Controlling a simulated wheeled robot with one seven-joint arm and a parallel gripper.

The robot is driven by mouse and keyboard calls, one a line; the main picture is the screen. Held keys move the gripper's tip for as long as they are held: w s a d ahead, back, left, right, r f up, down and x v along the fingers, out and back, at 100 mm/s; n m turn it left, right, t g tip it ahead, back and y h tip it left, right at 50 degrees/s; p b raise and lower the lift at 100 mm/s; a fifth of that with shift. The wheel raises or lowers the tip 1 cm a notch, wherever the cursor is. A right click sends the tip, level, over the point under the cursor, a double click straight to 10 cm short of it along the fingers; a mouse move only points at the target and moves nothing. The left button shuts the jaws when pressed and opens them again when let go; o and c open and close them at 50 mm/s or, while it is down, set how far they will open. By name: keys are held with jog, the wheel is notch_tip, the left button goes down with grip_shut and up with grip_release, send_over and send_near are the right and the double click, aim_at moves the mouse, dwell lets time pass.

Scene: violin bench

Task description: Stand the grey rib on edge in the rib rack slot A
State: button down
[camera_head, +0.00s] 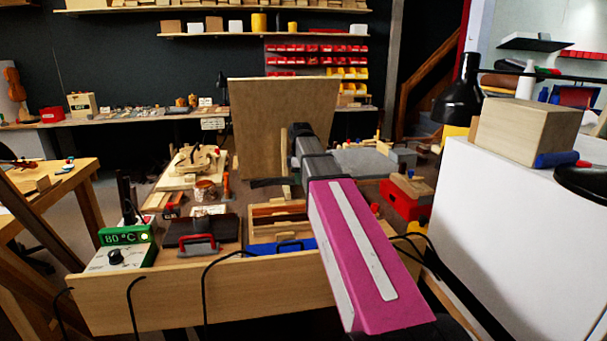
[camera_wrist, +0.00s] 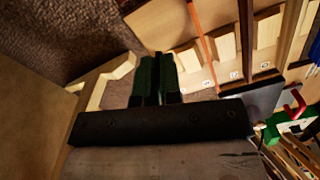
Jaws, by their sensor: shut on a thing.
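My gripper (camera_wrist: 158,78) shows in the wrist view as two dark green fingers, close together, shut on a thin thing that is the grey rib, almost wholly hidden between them. The pale wooden rib rack (camera_wrist: 220,50) lies just beyond and right of the fingertips. Thin brown strips stand in some of its gaps, and small white labels run along its near edge, too small to read, so I cannot tell which is slot A. In the head view the rib rack (camera_head: 278,212) sits on the bench, partly hidden by my arm, and the rib cannot be made out.
A black-and-red clamp-like tool (camera_head: 197,235) and a green 80 °C controller (camera_head: 126,236) stand left of the rack. A red box (camera_head: 402,203) is on the right. A tall brown board (camera_head: 281,115) rises behind. A blue thing (camera_head: 285,247) lies in front of the rack.

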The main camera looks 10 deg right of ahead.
jog(key=shift+w+f, duration=0.1)
jog(key=shift+f, duration=4.25)
jog(key=c, duration=1.2)
grip_release()
notch_tip(320, 180, up, 11)
jog(key=shift+f, duration=0.1)
